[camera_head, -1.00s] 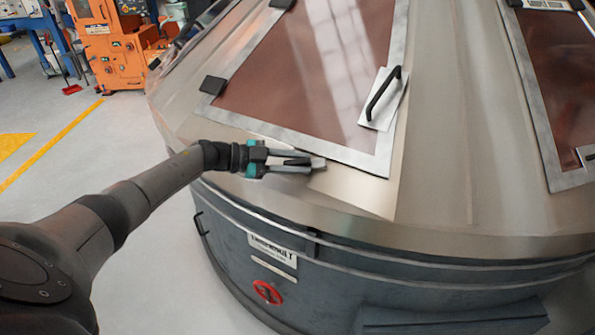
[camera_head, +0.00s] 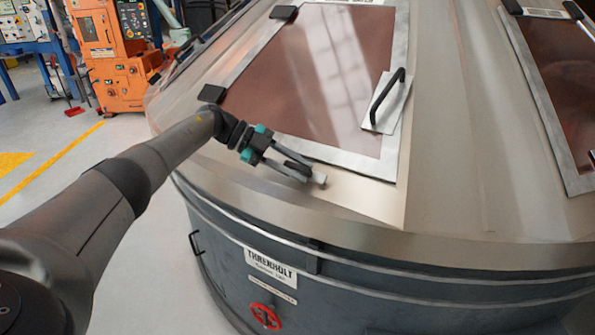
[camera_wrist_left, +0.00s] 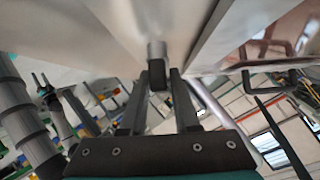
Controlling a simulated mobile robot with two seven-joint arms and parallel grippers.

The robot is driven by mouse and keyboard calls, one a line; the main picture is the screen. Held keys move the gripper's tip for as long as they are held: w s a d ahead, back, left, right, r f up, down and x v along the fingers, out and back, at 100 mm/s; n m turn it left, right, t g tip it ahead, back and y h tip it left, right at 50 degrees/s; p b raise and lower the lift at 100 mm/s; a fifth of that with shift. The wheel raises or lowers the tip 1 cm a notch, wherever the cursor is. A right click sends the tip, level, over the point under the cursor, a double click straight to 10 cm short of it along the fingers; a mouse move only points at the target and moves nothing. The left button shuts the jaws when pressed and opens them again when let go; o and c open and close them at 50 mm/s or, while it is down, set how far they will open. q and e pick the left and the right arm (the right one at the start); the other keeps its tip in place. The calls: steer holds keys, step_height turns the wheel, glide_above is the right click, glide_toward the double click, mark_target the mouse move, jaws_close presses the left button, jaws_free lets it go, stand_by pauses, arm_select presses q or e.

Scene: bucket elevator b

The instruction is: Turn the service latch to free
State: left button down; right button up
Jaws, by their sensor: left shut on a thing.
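The service latch is small and sits by the lower edge of the framed hatch. In the left wrist view its dark lever (camera_wrist_left: 157,75) lies between my fingers, below a short metal post (camera_wrist_left: 156,49). In the head view a small grey end of the latch (camera_head: 320,180) shows at my fingertips. My left gripper (camera_head: 305,173) is shut on the latch and slants down to the right over the metal cover. It also shows in the wrist view (camera_wrist_left: 158,88). The fingers hide much of the latch in the head view. My right gripper is out of view.
The reddish hatch panel (camera_head: 330,100) has a black handle (camera_head: 387,97) at its right. A red handwheel (camera_head: 265,316) and a name plate (camera_head: 270,267) are on the grey drum below. An orange machine (camera_head: 118,60) stands behind at left.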

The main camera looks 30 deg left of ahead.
arm_select(q)
steer(key=shift+d, duration=0.1)
steer(key=c, duration=0.8)
jaws_free()
